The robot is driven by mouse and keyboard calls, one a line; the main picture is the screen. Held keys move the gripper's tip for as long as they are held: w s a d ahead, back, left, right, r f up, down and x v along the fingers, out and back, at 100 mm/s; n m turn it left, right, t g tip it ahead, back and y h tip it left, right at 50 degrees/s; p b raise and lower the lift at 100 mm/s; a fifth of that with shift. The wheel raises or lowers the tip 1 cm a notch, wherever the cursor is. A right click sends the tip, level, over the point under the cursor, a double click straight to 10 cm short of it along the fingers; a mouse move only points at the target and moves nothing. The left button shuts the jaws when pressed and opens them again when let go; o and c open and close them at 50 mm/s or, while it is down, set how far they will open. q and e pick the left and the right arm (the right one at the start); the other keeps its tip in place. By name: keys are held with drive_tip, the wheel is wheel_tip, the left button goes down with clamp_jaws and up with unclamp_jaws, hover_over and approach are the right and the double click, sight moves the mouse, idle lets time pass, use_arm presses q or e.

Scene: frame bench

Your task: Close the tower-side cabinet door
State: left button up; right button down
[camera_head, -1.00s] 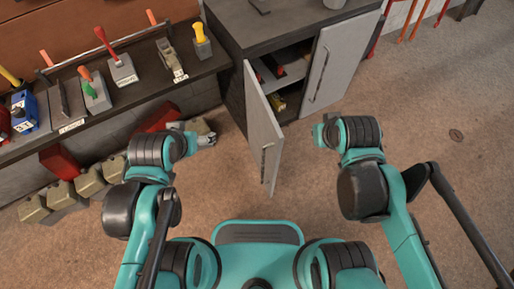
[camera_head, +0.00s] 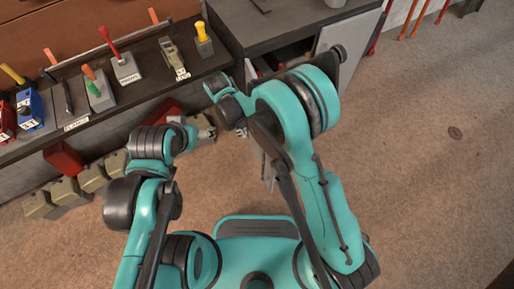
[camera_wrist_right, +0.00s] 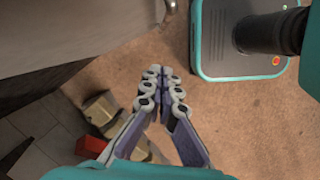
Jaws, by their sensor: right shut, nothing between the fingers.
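The grey cabinet (camera_head: 270,40) has two doors. The left door stands swung out in the head view, and my right arm now hides most of it; a lower strip of the left door (camera_head: 269,168) shows. The right door (camera_head: 335,34) also stands out from the cabinet, partly covered by my arm. I cannot tell which door is the tower-side one. My right gripper (camera_head: 241,132) is near the left door's left side, pointing down. In the right wrist view its fingers (camera_wrist_right: 163,80) are together and empty beside a pale grey panel (camera_wrist_right: 70,28). My left gripper (camera_head: 208,132) is close by; its jaw state is unclear.
A workbench (camera_head: 135,85) with tool blocks runs along the left. The floor (camera_head: 430,180) at the right is clear. My grippers are close together.

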drive_tip(key=s+d+f+b, duration=0.1)
drive_tip(key=d+f+b, duration=0.4)
drive_tip(key=f, duration=0.5)
drive_tip(key=shift+s+d+f+b, duration=0.35)
drive_tip(key=shift+s, duration=0.05)
